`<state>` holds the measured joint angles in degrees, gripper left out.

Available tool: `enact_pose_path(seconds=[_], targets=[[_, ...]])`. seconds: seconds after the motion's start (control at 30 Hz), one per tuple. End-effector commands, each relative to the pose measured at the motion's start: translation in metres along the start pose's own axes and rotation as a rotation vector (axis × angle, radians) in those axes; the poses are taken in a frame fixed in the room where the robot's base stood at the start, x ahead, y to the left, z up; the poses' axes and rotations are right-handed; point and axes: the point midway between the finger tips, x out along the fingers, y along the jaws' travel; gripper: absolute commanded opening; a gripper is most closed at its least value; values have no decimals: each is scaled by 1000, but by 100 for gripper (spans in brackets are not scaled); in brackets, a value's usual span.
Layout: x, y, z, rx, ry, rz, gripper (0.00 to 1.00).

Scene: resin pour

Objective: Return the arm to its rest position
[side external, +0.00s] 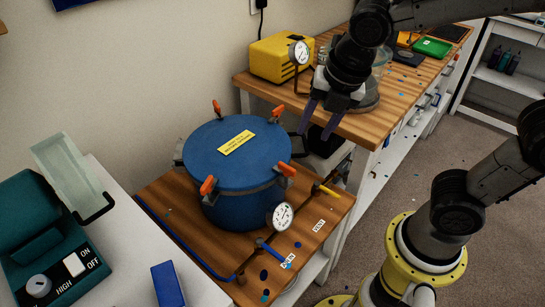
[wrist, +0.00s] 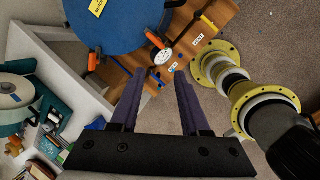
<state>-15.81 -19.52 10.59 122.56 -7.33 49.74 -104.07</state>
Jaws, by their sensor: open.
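My gripper (side external: 322,118) has two dark purple fingers that point down and stand apart with nothing between them. It hangs in the air near the front edge of the wooden workbench, up and to the right of the blue pressure pot. In the wrist view my gripper (wrist: 160,88) also shows open and empty, with the floor and the lower wooden stand beyond the fingertips. The blue pressure pot (side external: 226,160) stands closed on the lower wooden stand, its lid held by orange-handled clamps. The pot's lid (wrist: 120,22) shows at the top of the wrist view.
A gauge (side external: 281,216), a blue-handled valve (side external: 268,250) and a yellow-handled valve (side external: 324,189) sit beside the pot. A yellow box (side external: 283,58) and another gauge stand on the workbench (side external: 400,95). A teal machine (side external: 45,240) stands at left. Open floor lies at right.

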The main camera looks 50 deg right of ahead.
Motion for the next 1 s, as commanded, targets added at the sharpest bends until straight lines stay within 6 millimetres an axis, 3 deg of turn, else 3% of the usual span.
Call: enact_pose_path(seconds=[0.1,0.23,0.43,0.6,0.8,1.0], targets=[[-28,-34,14,401,-29,78,46],[-44,-63,16,802,-31,147,46],[-54,-98,8,1366,10,223,46],[-49,-112,-5,1768,73,222,46],[-43,-116,-11,2071,111,190,46],[-43,-116,-10,2153,120,188,46]])
